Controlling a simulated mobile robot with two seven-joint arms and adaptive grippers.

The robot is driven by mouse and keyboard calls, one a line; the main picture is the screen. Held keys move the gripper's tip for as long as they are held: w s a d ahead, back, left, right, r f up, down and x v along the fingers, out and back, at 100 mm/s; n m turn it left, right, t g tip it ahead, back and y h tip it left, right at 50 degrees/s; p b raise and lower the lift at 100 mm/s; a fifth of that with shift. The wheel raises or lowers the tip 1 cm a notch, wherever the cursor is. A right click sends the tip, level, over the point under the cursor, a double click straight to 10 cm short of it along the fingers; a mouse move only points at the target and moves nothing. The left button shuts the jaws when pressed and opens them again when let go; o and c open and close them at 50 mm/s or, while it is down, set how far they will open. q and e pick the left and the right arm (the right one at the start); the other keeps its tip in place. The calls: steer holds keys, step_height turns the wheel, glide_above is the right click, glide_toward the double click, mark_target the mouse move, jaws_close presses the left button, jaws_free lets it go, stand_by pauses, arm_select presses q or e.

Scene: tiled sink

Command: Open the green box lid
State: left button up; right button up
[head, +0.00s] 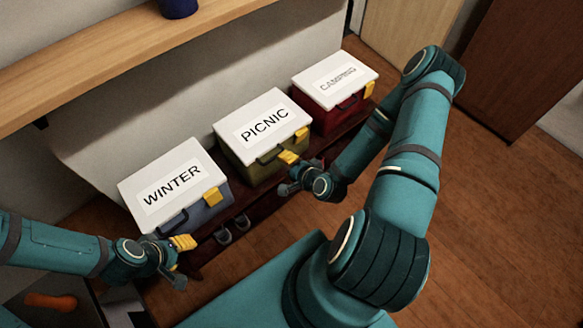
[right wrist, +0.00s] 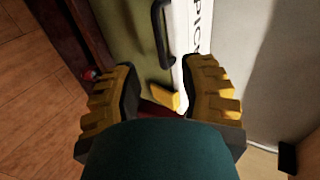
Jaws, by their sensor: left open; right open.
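The green box (head: 240,166) is the middle of three on a dark bench. Its white lid (head: 264,118), labelled PICNIC, looks shut. The green front also shows in the right wrist view (right wrist: 132,30), with a black handle (right wrist: 166,35) and a yellow latch (right wrist: 165,98) beside the lid edge. My right gripper (head: 289,165) is at the box's front right. In the right wrist view its fingers (right wrist: 163,75) are spread, with the latch between them; contact cannot be told. My left gripper (head: 181,255) is open and empty, low in front of the blue box.
The blue box (head: 206,216) with a WINTER lid stands left of the green box, the red box (head: 334,117) with a CAMPING lid right. The bench (head: 240,205) runs beneath. A wooden shelf (head: 110,55) overhangs behind. The wooden floor (head: 490,220) is clear at right.

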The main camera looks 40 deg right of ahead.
mark_target(275, 158)
steer(key=shift+b+x, duration=1.15)
steer(key=shift+x, duration=3.2)
jaws_close()
